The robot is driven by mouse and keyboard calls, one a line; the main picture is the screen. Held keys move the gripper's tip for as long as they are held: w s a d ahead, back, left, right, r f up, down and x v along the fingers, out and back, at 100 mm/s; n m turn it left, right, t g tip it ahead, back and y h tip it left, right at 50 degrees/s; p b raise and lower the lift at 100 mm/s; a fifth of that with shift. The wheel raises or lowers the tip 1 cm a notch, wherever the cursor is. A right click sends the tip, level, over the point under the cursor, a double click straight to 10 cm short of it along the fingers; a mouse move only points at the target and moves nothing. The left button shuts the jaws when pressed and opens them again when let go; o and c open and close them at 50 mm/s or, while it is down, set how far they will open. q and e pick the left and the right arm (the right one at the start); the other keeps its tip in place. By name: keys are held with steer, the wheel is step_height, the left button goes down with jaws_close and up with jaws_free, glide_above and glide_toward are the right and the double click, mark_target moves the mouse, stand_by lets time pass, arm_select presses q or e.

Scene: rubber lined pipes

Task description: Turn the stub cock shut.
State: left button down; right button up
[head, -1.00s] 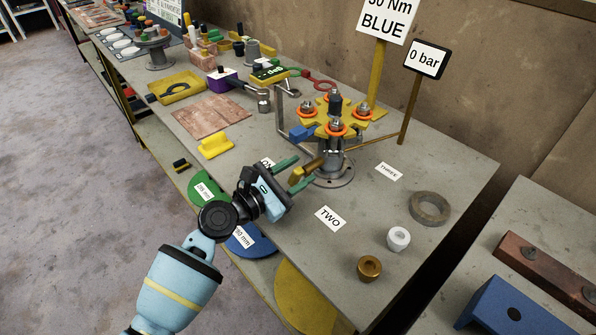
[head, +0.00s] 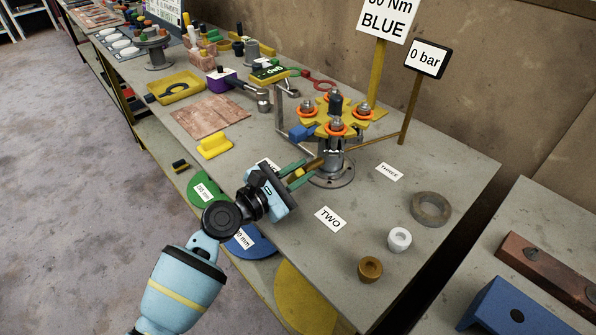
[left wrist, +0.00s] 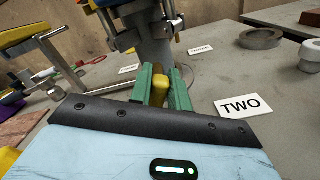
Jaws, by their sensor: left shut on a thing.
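The stub cock (head: 317,163) is a brass-coloured fitting low on the grey upright pipe stand, with a small yellow handle. My left gripper (head: 300,173) comes in from the left with its green fingers at the cock. In the left wrist view the yellow handle (left wrist: 159,83) sits between the two green fingers (left wrist: 161,88), which are shut on it. The fingers hide part of the cock. The grey pipe stand (head: 331,155) rises just behind, under a yellow flange with orange rings (head: 337,128). My right gripper is not in view.
A gauge sign (head: 428,58) reads 0 bar. A bent grey arm and a blue block (head: 301,132) stand close left of the flange. A "TWO" card (head: 330,219), white ring (head: 399,239), brass ring (head: 370,269) and grey ring (head: 431,208) lie on the right of the bench.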

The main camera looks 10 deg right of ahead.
arm_select(q)
steer(key=m, duration=0.2)
steer(key=m+b, duration=0.1)
steer(key=shift+s+d+f, duration=0.15)
steer(key=shift+s+f, duration=0.1)
steer(key=shift+f, duration=0.15)
steer(key=shift+m, duration=0.5)
steer(key=shift+r, duration=0.1)
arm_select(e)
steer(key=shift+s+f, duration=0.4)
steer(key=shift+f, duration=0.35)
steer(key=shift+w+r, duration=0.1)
arm_select(q)
steer(key=c, duration=1.3)
jaws_free()
steer(key=v, duration=0.7)
steer(key=shift+s+a, duration=0.25)
steer(key=shift+a, duration=0.1)
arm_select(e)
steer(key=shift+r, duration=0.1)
